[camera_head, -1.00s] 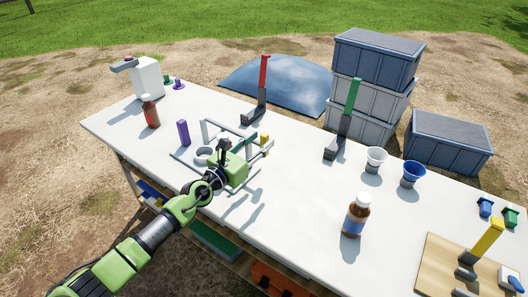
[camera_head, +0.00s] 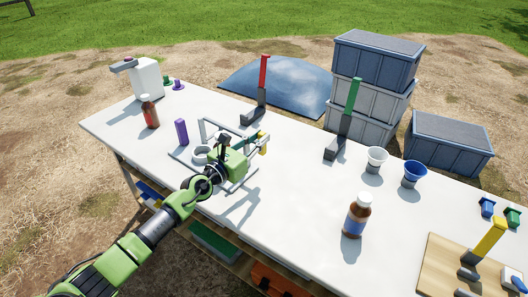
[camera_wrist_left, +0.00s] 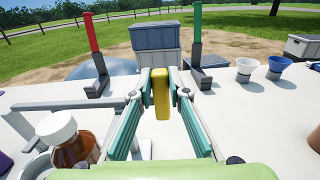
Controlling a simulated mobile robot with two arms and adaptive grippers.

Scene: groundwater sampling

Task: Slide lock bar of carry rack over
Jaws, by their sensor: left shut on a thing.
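The carry rack (camera_head: 203,131) is a grey frame on the white table, left of the middle in the head view. The yellow handle of its lock bar (camera_head: 263,147) is at the rack's right side. My left gripper (camera_head: 259,142) reaches over the rack from the front. In the left wrist view, its teal fingers (camera_wrist_left: 161,82) are shut on the yellow handle (camera_wrist_left: 161,100). A brown bottle with a white cap (camera_wrist_left: 66,142) stands close by on the left. My gripper and wrist hide much of the rack in the head view. My right gripper is not in view.
A purple block (camera_head: 182,132) stands left of the rack. Red (camera_head: 263,80) and green (camera_head: 352,97) upright levers stand behind it. White (camera_head: 375,160) and blue (camera_head: 412,174) funnels and another brown bottle (camera_head: 356,216) are to the right. Table between rack and this bottle is clear.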

